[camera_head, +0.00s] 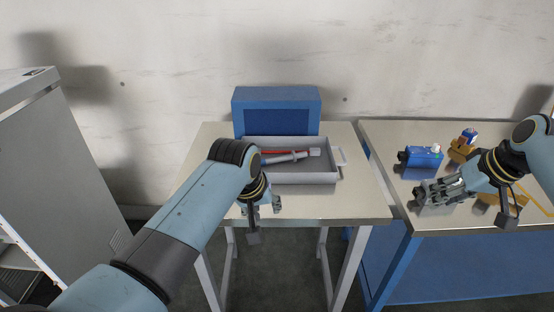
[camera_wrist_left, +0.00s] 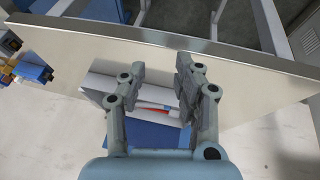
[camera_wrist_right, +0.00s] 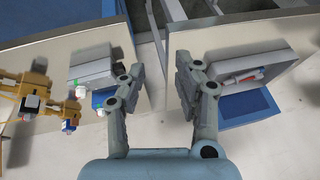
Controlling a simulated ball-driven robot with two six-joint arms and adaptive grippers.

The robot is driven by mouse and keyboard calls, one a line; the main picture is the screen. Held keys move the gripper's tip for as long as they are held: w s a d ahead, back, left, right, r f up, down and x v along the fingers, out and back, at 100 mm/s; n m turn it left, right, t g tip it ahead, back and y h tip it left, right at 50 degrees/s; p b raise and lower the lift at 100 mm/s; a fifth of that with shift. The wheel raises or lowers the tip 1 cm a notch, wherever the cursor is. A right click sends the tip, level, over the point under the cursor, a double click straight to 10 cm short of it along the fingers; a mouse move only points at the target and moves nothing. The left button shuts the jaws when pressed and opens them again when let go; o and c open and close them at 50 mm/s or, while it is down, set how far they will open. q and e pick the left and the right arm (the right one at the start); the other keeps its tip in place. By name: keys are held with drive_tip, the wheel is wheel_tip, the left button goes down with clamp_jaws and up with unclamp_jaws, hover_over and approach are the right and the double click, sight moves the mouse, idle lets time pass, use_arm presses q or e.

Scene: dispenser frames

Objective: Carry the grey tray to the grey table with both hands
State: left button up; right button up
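The grey tray (camera_head: 333,177) sits on a pale-topped table with light grey legs (camera_head: 370,205). It holds a red item (camera_head: 262,153) and a pale, stick-like item (camera_head: 290,157). A handle (camera_head: 342,157) shows at its right end; my left arm hides its left end. My left gripper (camera_head: 262,206) is over the table, in front of the tray's left part; its fingers are apart and empty in the left wrist view (camera_wrist_left: 160,78). My right gripper (camera_head: 440,190) is right of the tray, above the other table; its fingers are apart and empty in the right wrist view (camera_wrist_right: 159,72).
A blue box (camera_head: 277,96) stands behind the tray. A blue-framed table (camera_head: 390,135) on the right bears a blue device (camera_head: 424,156) and yellow parts (camera_head: 461,151). A narrow gap separates the tables. A grey cabinet (camera_head: 45,150) stands at the left.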

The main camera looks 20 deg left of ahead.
drive_tip(key=v, duration=0.5)
drive_tip(key=shift+r, duration=0.35)
